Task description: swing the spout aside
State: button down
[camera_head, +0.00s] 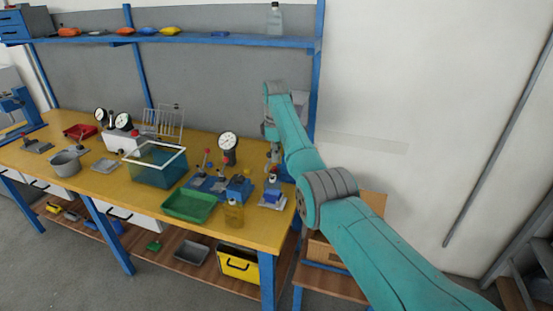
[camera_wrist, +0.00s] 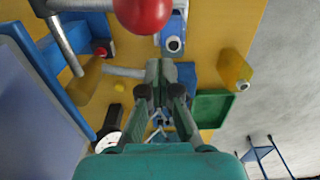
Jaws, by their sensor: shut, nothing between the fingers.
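My gripper (camera_wrist: 161,72) is shut and empty in the wrist view, pointing down over the yellow bench. A short grey bar (camera_wrist: 122,72), perhaps the spout, runs sideways just left of the fingertips; I cannot tell whether they touch. A red ball (camera_wrist: 143,12) is close to the camera at the top, and a metal rod (camera_wrist: 66,45) slants at the upper left. In the head view my gripper (camera_head: 273,155) is partly hidden by my arm, above a blue device (camera_head: 272,195) on a pale plate at the bench's right end. The spout is not clear there.
A green tray (camera_head: 188,205), a yellow bottle (camera_head: 233,214), a water tank (camera_head: 155,164) and a dial gauge (camera_head: 228,145) stand on the bench to the left. A blue post (camera_head: 315,80) rises close by my arm. The wall side at right is open.

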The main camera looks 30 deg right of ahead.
jog(key=shift+w+a, duration=0.1)
jog(key=shift+w, duration=0.05)
jog(key=shift+w+a, duration=0.1)
jog(key=shift+w, duration=0.05)
dwell(0.4)
jog(key=shift+w+a, duration=0.2)
jog(key=shift+w, duration=0.1)
jog(key=shift+w+a, duration=0.2)
jog(key=shift+w, duration=0.2)
dwell(0.3)
